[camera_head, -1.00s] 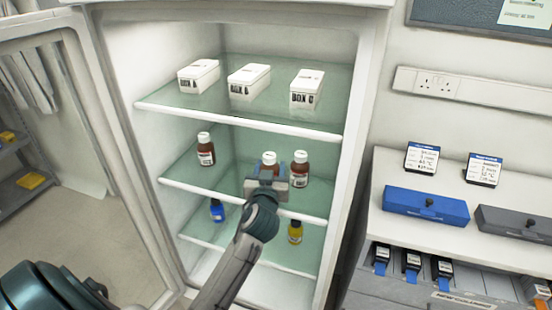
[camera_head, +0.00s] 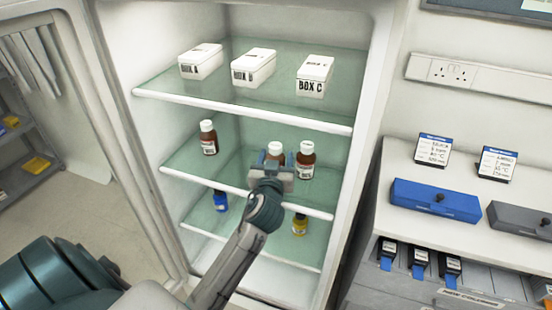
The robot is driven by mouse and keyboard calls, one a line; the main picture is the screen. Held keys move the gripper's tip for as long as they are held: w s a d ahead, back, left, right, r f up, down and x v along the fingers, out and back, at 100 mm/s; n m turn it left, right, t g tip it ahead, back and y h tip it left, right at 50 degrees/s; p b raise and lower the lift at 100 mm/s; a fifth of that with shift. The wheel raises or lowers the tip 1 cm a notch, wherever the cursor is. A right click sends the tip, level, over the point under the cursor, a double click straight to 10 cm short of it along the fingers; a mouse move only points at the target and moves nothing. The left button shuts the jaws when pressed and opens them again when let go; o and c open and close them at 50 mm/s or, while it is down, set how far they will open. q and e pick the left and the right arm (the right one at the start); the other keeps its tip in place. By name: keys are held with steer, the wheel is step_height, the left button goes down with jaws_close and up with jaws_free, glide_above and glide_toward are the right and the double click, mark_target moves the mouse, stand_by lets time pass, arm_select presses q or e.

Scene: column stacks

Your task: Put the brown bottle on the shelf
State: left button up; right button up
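Three brown bottles with white caps and white labels are on the middle glass shelf (camera_head: 228,172) of the open white cabinet. One brown bottle (camera_head: 208,138) stands apart at the left. Another brown bottle (camera_head: 275,151) is in the middle, its lower part hidden by my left gripper. A third brown bottle (camera_head: 306,158) stands close to its right. My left gripper (camera_head: 274,165) reaches in from the front, right at the middle bottle. Its fingers are mostly hidden by the wrist, so I cannot tell whether they grip the bottle. My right gripper is out of view.
White boxes A (camera_head: 201,62), B (camera_head: 253,68) and C (camera_head: 314,77) sit on the top shelf. A blue bottle (camera_head: 220,201) and a yellow bottle (camera_head: 300,225) are on the lower shelf. A counter with a blue case (camera_head: 431,200) stands right; the cabinet door is open left.

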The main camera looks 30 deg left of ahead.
arm_select(q)
steer(key=b+v, duration=0.3)
steer(key=v, duration=0.7)
steer(key=shift+s+d, duration=0.5)
steer(key=shift+s, duration=0.35)
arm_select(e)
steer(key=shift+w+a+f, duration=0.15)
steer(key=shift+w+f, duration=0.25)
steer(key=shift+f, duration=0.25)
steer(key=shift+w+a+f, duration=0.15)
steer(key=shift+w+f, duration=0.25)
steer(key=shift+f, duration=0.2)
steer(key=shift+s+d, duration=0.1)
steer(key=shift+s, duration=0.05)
